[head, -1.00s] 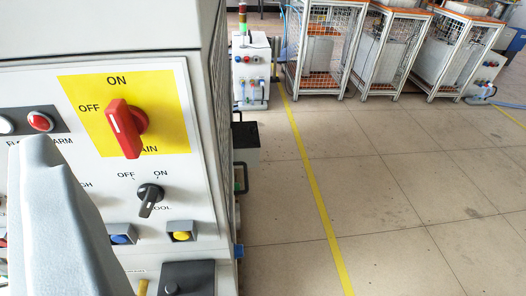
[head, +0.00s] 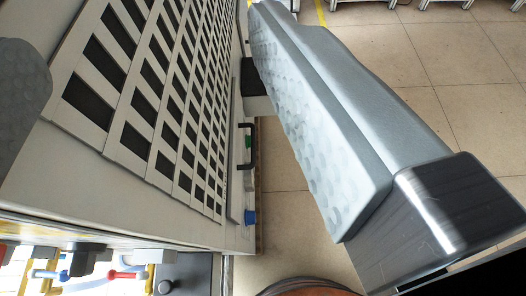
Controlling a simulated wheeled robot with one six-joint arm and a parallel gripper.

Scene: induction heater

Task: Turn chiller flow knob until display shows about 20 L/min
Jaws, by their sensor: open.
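The grey-white cabinet (head: 75,125) fills the left half of the head view, seen along its slatted side. Its front panel shows only edge-on at the lower left. A dark knob-like part (head: 90,258) sticks out there, but I cannot tell which control it is. No flow display or readable label is in view. My gripper (head: 150,50) is open and empty. One finger crosses the right half, and the other shows at the left edge. The fingers appear in front of the cabinet side; I cannot tell whether they touch it.
A blue-handled valve (head: 50,273) and a red-handled valve (head: 127,274) show at the bottom left, beside a dark box (head: 185,278). A black handle (head: 222,160) stands on the cabinet's far side. Tiled floor (head: 290,220) lies open to the right. Equipment legs (head: 400,3) show at the top.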

